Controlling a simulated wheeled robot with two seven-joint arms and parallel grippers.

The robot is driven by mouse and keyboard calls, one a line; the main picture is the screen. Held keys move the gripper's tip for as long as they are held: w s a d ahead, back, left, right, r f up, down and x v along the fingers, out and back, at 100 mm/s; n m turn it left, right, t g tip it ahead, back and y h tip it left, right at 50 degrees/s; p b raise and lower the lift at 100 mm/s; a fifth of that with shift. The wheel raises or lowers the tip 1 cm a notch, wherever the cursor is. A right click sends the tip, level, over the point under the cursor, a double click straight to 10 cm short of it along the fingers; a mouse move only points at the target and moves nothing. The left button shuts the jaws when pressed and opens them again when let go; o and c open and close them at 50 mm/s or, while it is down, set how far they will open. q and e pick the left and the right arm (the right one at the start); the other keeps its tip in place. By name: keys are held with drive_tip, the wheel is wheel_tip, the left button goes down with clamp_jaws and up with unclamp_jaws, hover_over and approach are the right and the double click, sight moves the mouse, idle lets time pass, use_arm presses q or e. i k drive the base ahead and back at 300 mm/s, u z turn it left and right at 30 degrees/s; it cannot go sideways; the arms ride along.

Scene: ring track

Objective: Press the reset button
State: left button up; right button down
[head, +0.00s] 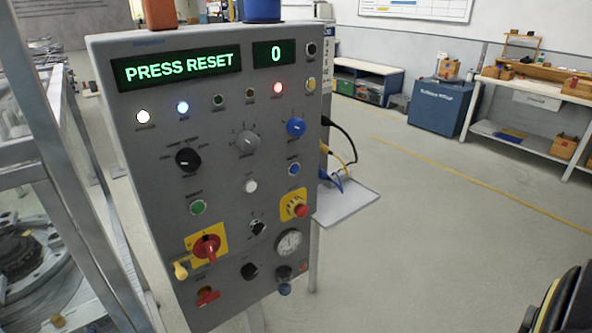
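A grey control panel (220,126) stands upright in front of me, slightly turned. The small labels are too blurred to tell surely which is the reset button.
The panel also carries a red mushroom button (301,210), a red rotary switch (206,247) and several knobs. Cables and a small shelf (346,203) stick out at its right side. A metal frame (75,190) stands close at left. The floor (430,250) at right is open.

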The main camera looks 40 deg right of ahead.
sight(295, 168)
drive_tip(key=k, duration=0.7)
drive_tip(key=z, duration=0.75)
drive_tip(key=i, duration=1.15)
drive_tip(key=u, duration=0.15)
